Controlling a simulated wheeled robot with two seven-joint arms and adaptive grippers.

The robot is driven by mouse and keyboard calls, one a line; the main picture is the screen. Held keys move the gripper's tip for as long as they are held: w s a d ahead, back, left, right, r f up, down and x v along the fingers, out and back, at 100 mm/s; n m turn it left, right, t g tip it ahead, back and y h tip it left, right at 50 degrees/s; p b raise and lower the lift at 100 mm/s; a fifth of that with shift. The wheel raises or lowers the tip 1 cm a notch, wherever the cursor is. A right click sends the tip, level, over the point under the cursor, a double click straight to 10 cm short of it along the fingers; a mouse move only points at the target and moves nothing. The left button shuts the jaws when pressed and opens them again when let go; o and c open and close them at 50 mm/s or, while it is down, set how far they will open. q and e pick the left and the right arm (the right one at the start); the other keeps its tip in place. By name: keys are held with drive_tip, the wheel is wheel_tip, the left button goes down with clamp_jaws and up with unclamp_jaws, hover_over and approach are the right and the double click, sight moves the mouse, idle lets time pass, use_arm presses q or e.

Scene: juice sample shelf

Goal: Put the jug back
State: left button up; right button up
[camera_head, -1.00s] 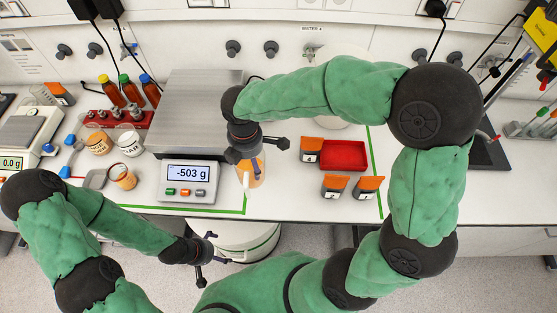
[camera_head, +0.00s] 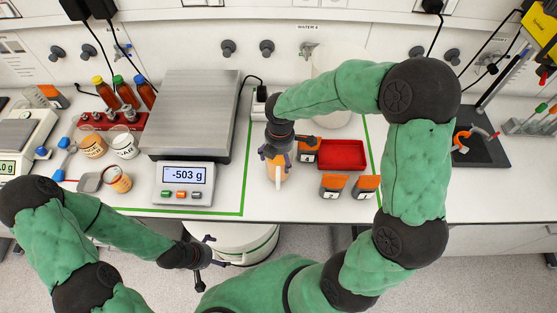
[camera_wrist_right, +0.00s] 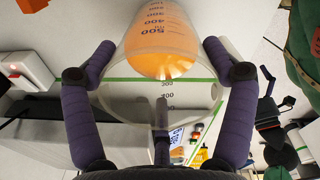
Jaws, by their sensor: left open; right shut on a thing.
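The clear jug (camera_head: 277,172) holds orange juice and has a light handle on its near side in the head view. My right gripper (camera_head: 276,153) is shut on the jug. In the right wrist view, the jug (camera_wrist_right: 165,55) with its volume marks sits between the two purple fingers of my right gripper (camera_wrist_right: 160,75). The jug is over the bench between the scale and the red tray; whether its base touches the bench I cannot tell. My left gripper (camera_head: 205,252) is open and empty in front of the bench edge.
The scale (camera_head: 185,172) reads -503 g and its plate (camera_head: 192,110) is bare. Several orange-lidded containers (camera_head: 334,186) surround the red tray (camera_head: 342,154). A white vessel (camera_head: 332,108) stands behind. Cups (camera_head: 93,146) and bottles (camera_head: 145,92) are on the left. Green lines (camera_head: 245,170) mark the bench.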

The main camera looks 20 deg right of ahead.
drive_tip(key=shift+f, duration=1)
drive_tip(key=shift+f, duration=0.15)
drive_tip(key=o, duration=1.5)
drive_tip(key=r, duration=0.4)
drive_tip(key=r+p, duration=0.1)
drive_tip(key=r, duration=0.3)
drive_tip(key=r+p, duration=0.1)
drive_tip(key=r, duration=0.3)
drive_tip(key=shift+s+r, duration=0.15)
drive_tip(key=shift+s, duration=0.15)
